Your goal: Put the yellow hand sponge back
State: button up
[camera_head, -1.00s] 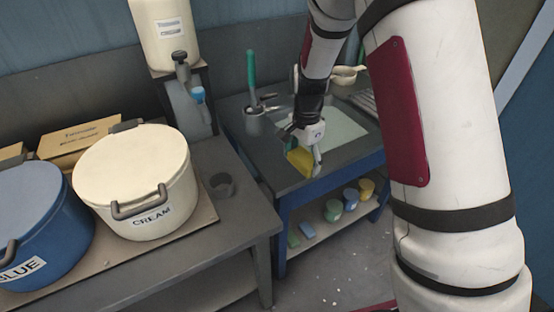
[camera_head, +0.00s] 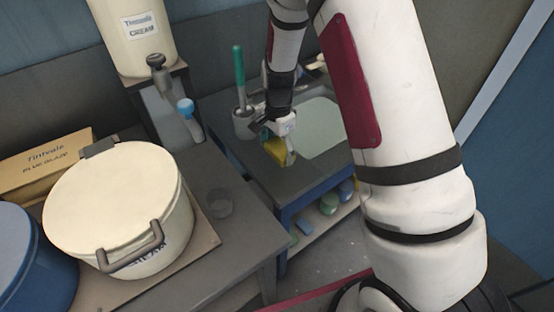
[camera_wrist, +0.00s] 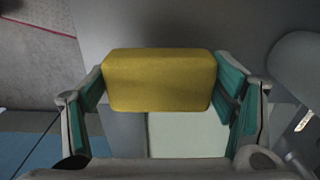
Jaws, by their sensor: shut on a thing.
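The yellow hand sponge (camera_head: 280,153) is a plain block held in my gripper (camera_head: 277,143) over the dark-topped blue table (camera_head: 230,146). In the wrist view the sponge (camera_wrist: 160,80) sits crosswise between the two teal-padded fingers (camera_wrist: 165,88), which are shut on its ends. The head view does not clearly show whether the sponge touches the table top. My arm hides the right part of the table.
A grey holder with a green-handled tool (camera_head: 239,72) stands behind my gripper. A pale panel (camera_head: 322,128) is set in the table top. At left, a cream pot (camera_head: 118,200), a blue pot (camera_head: 30,265) and a dispenser with a blue-tipped tap (camera_head: 185,107) crowd the grey bench (camera_head: 240,240).

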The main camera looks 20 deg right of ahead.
aim_at(278, 167)
jog(key=shift+f, duration=2.55)
jog(key=shift+f, duration=0.1)
jog(key=o, duration=0.9)
jog(key=shift+o, duration=0.2)
